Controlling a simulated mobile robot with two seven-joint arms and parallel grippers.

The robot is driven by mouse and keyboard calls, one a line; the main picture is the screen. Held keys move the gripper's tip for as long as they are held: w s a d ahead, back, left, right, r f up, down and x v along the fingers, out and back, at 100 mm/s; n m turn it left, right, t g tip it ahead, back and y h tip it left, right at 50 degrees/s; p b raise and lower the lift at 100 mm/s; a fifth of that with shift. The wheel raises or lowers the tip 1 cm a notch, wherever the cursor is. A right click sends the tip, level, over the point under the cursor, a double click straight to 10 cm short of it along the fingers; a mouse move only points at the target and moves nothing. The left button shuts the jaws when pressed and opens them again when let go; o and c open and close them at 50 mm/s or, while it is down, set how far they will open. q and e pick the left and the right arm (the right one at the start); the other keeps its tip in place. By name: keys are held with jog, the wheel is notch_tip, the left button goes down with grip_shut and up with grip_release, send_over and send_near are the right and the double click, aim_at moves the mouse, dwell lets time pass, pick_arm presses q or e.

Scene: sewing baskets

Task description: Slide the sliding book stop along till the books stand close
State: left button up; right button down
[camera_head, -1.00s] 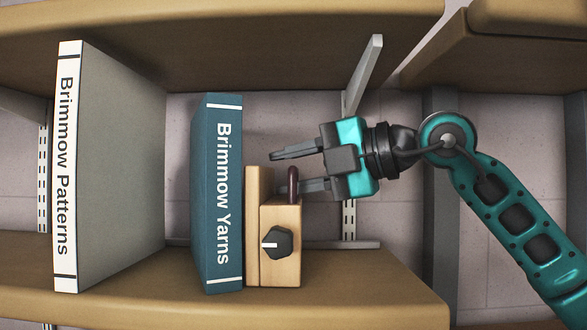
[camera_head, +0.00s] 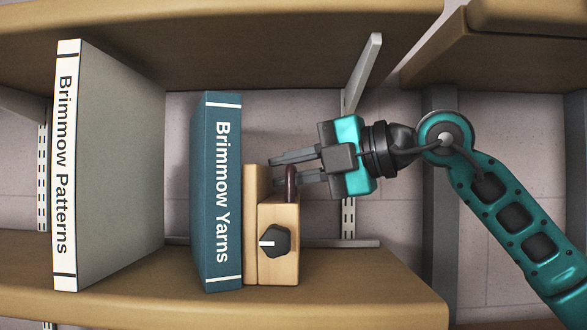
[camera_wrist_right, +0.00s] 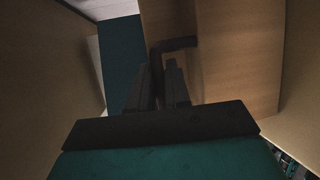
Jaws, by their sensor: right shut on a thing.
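The sliding book stop (camera_head: 279,220) is a light wooden block with an upright plate and a black knob (camera_head: 275,241) on its front. It stands on the shelf, right of the blue book Brimmow Yarns (camera_head: 220,190), close against it. The white and grey book Brimmow Patterns (camera_head: 110,170) stands further left, with a wide gap between the books. My right gripper (camera_head: 285,169) is shut on the stop's dark handle (camera_head: 291,183). In the right wrist view the fingers (camera_wrist_right: 160,88) close at the dark handle bar (camera_wrist_right: 180,43). My left gripper is not in view.
The lower shelf board (camera_head: 350,290) carries the books and the stop, and is clear to the right of the stop. An upper shelf board (camera_head: 260,45) hangs above. A metal bracket (camera_head: 362,72) stands behind my right gripper.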

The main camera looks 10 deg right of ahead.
aim_at(264, 169)
jog(key=a, duration=0.2)
jog(key=w+a, duration=0.1)
jog(key=a, duration=0.1)
jog(key=shift+w+a, duration=0.15)
jog(key=shift+a, duration=0.1)
jog(key=c, duration=1.2)
grip_release()
jog(key=shift+d, duration=0.15)
jog(key=shift+o, duration=0.2)
jog(key=shift+s+d, duration=0.35)
jog(key=shift+d, duration=0.1)
jog(key=b+v, duration=0.2)
jog(key=v, duration=0.9)
jog(key=shift+s+d+r, duration=0.15)
jog(key=shift+s+d, duration=0.1)
jog(key=shift+s, duration=0.05)
